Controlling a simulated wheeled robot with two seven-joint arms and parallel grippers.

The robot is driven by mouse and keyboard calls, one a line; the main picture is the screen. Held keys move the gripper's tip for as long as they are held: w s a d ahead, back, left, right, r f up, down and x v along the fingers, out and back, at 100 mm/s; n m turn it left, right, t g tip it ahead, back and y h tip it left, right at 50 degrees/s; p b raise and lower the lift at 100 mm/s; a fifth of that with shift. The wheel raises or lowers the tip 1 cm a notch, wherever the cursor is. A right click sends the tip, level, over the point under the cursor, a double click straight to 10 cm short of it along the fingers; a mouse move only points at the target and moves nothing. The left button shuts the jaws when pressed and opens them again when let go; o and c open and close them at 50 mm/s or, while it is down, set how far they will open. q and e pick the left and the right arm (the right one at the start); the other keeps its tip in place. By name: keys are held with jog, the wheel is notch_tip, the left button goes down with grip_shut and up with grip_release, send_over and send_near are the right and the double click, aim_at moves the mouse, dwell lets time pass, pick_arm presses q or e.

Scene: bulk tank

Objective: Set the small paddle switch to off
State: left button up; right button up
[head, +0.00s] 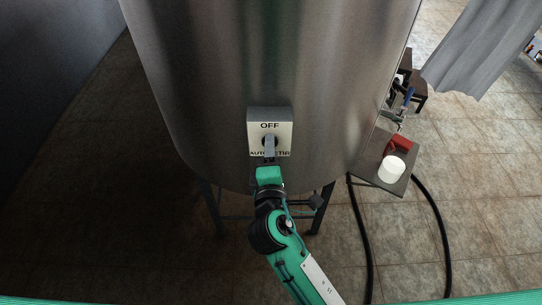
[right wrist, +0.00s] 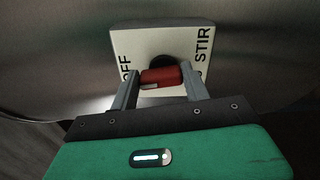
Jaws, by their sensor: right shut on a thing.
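The switch is a pale square box (head: 284,130) on the front of the steel tank, labelled OFF at the top, with AUTO and STIR along the bottom. In the right wrist view its plate (right wrist: 203,63) shows turned, with OFF at left and STIR at right. A red paddle (right wrist: 160,76) with a pale mark at its left, OFF-side end sits before the dark round hub (right wrist: 163,61). My right gripper (head: 269,148) is shut on the paddle, a finger at each end in the wrist view. It hides the paddle in the head view. My left gripper is out of view.
The steel tank (head: 215,80) stands on dark legs. To its right is a small side table (head: 403,182) with a white tub (head: 391,169) and a red object (head: 402,143). Black hoses (head: 440,230) run over the tiled floor. The floor at left is clear.

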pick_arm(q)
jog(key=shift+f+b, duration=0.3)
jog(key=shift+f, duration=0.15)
pick_arm(e)
jog(key=shift+f+m, duration=0.1)
jog(key=shift+m, duration=0.5)
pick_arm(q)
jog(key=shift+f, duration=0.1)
pick_arm(e)
jog(key=o, duration=1)
jog(key=shift+d, duration=0.1)
pick_arm(q)
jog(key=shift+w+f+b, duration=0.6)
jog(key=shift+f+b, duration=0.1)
jog(key=shift+b, duration=0.5)
pick_arm(e)
jog(key=s, duration=1.3)
jog(key=shift+s, duration=0.4)
